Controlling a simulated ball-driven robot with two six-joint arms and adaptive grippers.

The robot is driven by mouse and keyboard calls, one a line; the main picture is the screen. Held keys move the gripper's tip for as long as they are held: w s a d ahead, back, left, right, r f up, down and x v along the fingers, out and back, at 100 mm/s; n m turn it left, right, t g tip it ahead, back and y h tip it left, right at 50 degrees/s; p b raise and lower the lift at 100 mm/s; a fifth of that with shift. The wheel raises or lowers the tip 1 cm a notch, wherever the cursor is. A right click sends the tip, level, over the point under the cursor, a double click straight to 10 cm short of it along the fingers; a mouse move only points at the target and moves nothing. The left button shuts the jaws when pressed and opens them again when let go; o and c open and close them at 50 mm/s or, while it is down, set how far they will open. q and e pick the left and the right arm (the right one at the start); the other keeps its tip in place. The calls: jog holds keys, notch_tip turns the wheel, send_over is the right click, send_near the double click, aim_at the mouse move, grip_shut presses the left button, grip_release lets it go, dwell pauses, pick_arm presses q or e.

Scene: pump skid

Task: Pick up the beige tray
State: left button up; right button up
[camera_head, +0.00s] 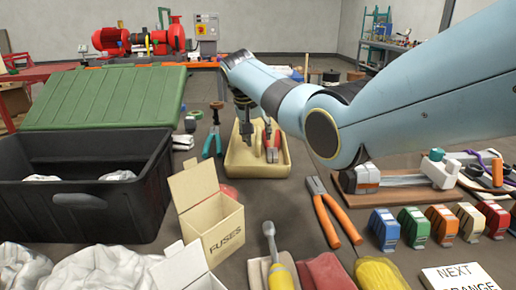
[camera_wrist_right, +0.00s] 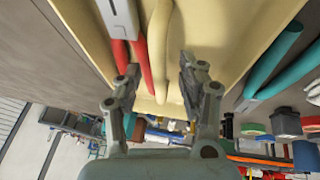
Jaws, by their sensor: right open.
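The beige tray (camera_head: 258,171) lies on the grey bench near the middle of the head view, with red-handled pliers (camera_head: 271,146) inside. My right gripper (camera_head: 251,140) reaches down over the tray from above. In the right wrist view the open fingers of the right gripper (camera_wrist_right: 160,70) stand apart, with part of the beige tray (camera_wrist_right: 225,28) between and beyond them. The red pliers handle (camera_wrist_right: 141,60) passes close to one finger. Whether the fingers touch the tray I cannot tell. My left gripper is in neither view.
A black crate (camera_head: 86,204) with a green lid (camera_head: 105,98) stands left. A fuse box (camera_head: 212,215) and orange-handled pliers (camera_head: 333,213) lie in front of the tray. Teal-handled pliers (camera_head: 211,142) lie just left of it. Several coloured blocks (camera_head: 413,227) line the right.

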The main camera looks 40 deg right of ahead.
aim_at(258, 135)
grip_shut()
jog(key=shift+r, duration=0.15)
dwell(0.4)
jog(key=shift+r, duration=0.6)
notch_tip(258, 135, up, 3)
jog(key=shift+s+d+r+p, duration=0.1)
jog(key=shift+p, duration=0.5)
jog(key=s+d+r+p, duration=0.2)
jog(key=s+r, duration=0.4)
jog(key=s, duration=0.4)
jog(key=shift+s+d+r+p, duration=0.2)
jog(key=shift+s+d+p, duration=0.2)
jog(key=shift+d, duration=0.35)
